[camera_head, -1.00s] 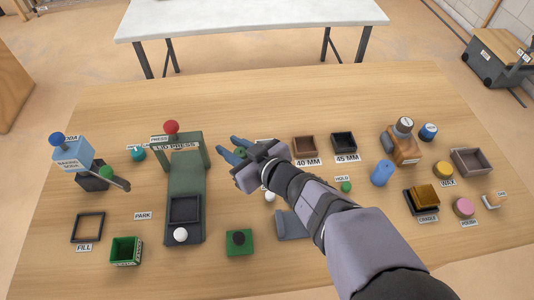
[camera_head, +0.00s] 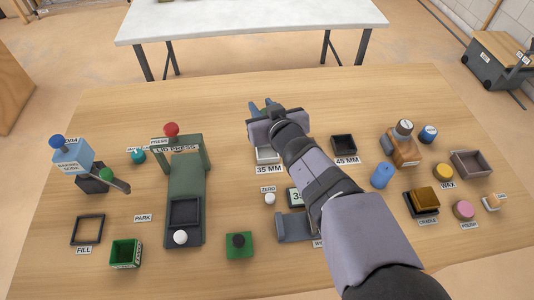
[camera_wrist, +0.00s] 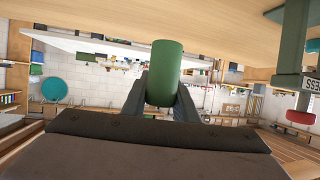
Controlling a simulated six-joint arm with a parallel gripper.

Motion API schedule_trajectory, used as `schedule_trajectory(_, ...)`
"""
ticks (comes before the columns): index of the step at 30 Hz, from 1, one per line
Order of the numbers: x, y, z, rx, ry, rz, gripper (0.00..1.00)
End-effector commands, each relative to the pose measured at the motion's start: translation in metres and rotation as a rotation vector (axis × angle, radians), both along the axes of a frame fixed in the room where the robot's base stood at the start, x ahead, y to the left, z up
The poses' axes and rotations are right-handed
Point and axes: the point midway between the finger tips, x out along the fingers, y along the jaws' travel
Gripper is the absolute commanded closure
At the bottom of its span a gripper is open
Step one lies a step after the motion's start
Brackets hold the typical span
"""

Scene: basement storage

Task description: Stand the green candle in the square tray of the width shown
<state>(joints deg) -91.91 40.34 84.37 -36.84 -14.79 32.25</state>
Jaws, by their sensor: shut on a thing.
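My gripper (camera_head: 263,104) is raised above the table behind the row of square trays. In the wrist view it is shut on the green candle (camera_wrist: 165,72), which sticks out between the fingers; the head view hides the candle. The 35 MM tray (camera_head: 267,157) is light grey and partly visible just below the gripper in the picture. The dark 45 MM tray (camera_head: 344,136) stands right of my arm. The 40 MM tray is hidden behind my arm. A display (camera_head: 296,197) beside the arm shows a figure starting with 3; the remainder is covered.
The green lid press (camera_head: 186,200) stands left. A blue cylinder (camera_head: 382,175), a brown bottle (camera_head: 402,150) and a cradle (camera_head: 422,203) stand right. A small green box (camera_head: 125,252) and green block (camera_head: 239,246) are in front. The table's far strip is clear.

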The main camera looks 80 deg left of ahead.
Motion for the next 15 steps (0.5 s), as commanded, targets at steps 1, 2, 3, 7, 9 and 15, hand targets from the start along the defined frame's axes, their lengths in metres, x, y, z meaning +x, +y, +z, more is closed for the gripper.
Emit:
schedule_trajectory(1,0.0,0.0,0.0,0.001,-0.001,-0.002,1.0)
schedule_trajectory(2,0.001,0.0,-0.001,0.001,-0.001,-0.002,1.0)
schedule_trajectory(3,0.001,0.0,0.0,0.001,-0.001,-0.003,1.0)
schedule_trajectory(7,0.0,0.0,-0.006,0.0,0.001,-0.004,1.0)
schedule_trajectory(9,0.0,0.0,-0.014,-0.002,-0.001,-0.003,1.0)
schedule_trajectory(15,0.0,0.0,-0.046,-0.003,0.0,-0.003,1.0)
